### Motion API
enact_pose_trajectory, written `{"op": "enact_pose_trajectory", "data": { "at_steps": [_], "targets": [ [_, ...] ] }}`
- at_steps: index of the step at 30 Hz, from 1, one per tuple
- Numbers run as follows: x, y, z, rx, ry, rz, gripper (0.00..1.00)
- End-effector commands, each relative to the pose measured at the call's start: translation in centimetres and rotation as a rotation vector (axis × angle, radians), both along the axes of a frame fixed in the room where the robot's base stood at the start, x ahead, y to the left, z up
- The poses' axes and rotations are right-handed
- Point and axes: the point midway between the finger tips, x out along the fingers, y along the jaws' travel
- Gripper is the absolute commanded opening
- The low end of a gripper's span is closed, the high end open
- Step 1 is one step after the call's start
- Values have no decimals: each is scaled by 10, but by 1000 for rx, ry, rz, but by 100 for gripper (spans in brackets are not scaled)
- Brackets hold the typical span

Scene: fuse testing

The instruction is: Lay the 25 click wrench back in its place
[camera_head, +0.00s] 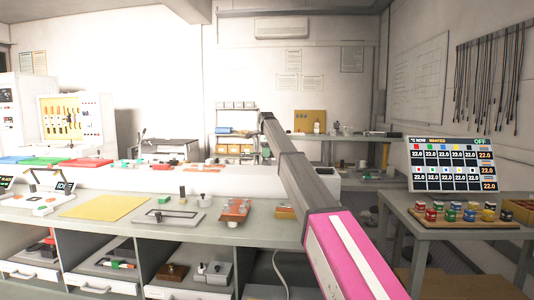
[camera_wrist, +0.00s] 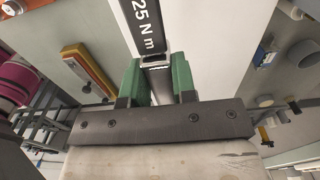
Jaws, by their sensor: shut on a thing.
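The 25 click wrench (camera_wrist: 148,28) shows in the wrist view as a dark bar with a white "25 N m" label. My gripper (camera_wrist: 158,82) has green fingers, one on each side of the wrench's grey shaft, and is shut on it. The label end points toward the top of the picture, over a white surface. I cannot tell whether the wrench touches anything below. The wrench's far end is out of the wrist view. In the head view I cannot make out the wrench, and its place cannot be told.
In the head view a long bench carries a yellow mat (camera_head: 105,207), a grey tray (camera_head: 160,216) and an orange block (camera_head: 236,208). Open cubbies below hold parts. A side table (camera_head: 440,220) with coloured blocks and a display (camera_head: 451,165) stands right. An orange-yellow piece (camera_wrist: 88,68) shows in the wrist view.

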Motion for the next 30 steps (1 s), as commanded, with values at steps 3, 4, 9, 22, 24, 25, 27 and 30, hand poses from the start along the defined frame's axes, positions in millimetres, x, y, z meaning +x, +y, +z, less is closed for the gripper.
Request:
{"op": "enact_pose_trajectory", "data": {
  "at_steps": [3, 4, 9, 22, 24, 25, 27, 30],
  "targets": [
    [0, 0, 1, 0, 0, -1, 0],
    [0, 0, 1, 0, 0, -1, 0],
    [0, 0, 1, 0, 0, -1, 0],
    [0, -1, -16, 0, 0, 0, 0],
    [0, -1, -22, 0, 0, 0, 0],
    [0, -1, -24, 0, 0, 0, 0],
    [-1, -1, -30, 0, 0, 0, 0],
    [-1, -1, -39, 0, 0, 0, 0]
  ]
}}
